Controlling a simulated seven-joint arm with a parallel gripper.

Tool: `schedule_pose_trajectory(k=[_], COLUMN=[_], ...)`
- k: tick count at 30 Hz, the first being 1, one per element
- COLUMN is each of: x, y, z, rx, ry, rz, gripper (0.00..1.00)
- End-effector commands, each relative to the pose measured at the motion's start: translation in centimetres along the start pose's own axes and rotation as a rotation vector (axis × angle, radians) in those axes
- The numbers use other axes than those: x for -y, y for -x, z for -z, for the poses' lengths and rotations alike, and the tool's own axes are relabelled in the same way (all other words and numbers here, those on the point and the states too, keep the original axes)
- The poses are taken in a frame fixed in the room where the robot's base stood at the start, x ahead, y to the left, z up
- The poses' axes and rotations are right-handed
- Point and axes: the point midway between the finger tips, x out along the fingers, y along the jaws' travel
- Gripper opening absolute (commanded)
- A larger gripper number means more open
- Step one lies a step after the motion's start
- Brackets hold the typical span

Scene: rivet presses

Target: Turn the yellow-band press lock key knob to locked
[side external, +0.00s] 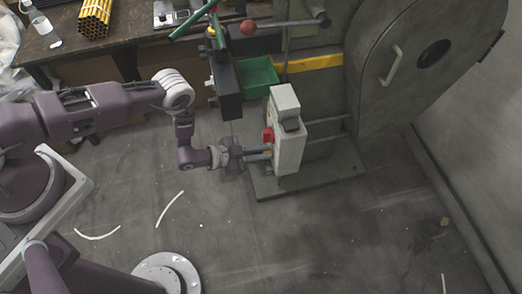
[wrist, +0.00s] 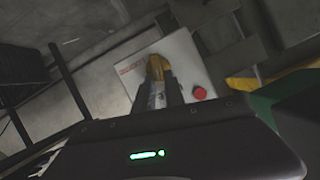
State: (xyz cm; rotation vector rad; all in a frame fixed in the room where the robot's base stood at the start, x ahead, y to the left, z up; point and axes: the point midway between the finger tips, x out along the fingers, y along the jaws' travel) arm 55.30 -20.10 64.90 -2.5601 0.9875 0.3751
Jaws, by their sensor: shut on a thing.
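The press (side external: 420,80) with a yellow band (side external: 310,63) stands at the back right. Its pale control box (side external: 290,135) is on a post in front; the box face also shows in the wrist view (wrist: 185,55). My gripper (side external: 268,154) reaches the box's left face, below a red button (side external: 267,135). In the wrist view my gripper (wrist: 157,82) is shut on the yellowish lock key knob (wrist: 156,67), at the box face. The red button (wrist: 200,93) lies right of the fingers. The fingers partly hide the knob, and its turn angle cannot be read.
A green bin (side external: 257,77) sits behind the box, near a dark block (side external: 226,92) and a lever with a red ball (side external: 248,27). A workbench (side external: 120,40) with yellow tubes (side external: 95,18) stands at the back left. The floor in front is mostly clear.

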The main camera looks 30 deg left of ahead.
Motion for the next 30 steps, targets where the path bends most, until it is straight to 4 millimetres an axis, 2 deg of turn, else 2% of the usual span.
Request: schedule_pose_trajectory(k=[15,30], x=[-1.2,-1.6], y=[0.0,-0.1], z=[-0.3,-0.6], rx=[0.001,0.001], ry=[-0.415,-0.613], rz=[0.169,0.253], gripper=[0.00,0.00])
